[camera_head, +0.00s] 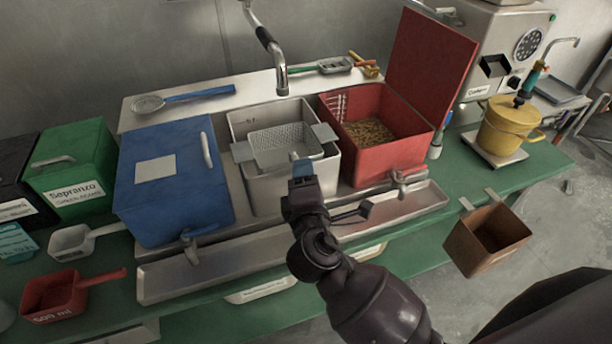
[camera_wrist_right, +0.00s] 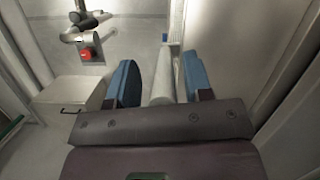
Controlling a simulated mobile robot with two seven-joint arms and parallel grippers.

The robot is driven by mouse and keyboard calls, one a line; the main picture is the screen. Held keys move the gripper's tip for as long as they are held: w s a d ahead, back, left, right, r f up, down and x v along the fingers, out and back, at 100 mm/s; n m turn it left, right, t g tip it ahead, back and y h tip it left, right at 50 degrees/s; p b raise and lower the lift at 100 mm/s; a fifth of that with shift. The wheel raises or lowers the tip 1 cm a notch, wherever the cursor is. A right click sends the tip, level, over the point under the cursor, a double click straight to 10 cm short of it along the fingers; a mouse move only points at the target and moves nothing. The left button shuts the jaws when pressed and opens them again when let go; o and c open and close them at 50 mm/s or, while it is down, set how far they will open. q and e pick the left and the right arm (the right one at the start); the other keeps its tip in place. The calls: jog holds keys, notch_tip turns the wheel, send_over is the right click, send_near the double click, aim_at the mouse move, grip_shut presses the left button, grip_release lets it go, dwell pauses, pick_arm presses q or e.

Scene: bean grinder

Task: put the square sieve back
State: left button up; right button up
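The square sieve (camera_head: 285,142) is a perforated metal basket with flat side tabs. It sits in the mouth of the open steel tub (camera_head: 262,185) between the blue and red boxes, its tabs over the tub's rim in the head view. My right gripper (camera_head: 303,168) is at the tub's front side, just below the sieve's front edge. In the right wrist view its blue-padded fingers (camera_wrist_right: 162,85) stand apart. A pale bar shows between or beyond them; I cannot tell what it is or whether they touch it. My left gripper is not in view.
A closed blue box (camera_head: 175,205) stands left of the tub. An open red box (camera_head: 385,155) with beans stands right. A steel drip tray (camera_head: 290,250) runs in front.

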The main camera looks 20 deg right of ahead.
jog(key=shift+r+p, duration=0.3)
jog(key=shift+r, duration=0.3)
jog(key=shift+s+a, duration=0.1)
jog(key=shift+s, duration=0.2)
jog(key=b+v, duration=0.1)
jog(key=v, duration=1)
jog(key=shift+s, duration=0.15)
jog(key=s+d+f+m+g+y, duration=0.2)
jog(key=d+f+m, duration=0.6)
jog(key=f, duration=0.4)
jog(key=s+d+f+m+g+y, duration=0.2)
jog(key=s+d+f+m+g, duration=0.2)
jog(key=d+f+m, duration=0.4)
notch_tip(320, 180, down, 4)
jog(key=shift+s+f+m, duration=0.25)
jog(key=shift+s+m, duration=0.05)
jog(key=shift+s, duration=0.1)
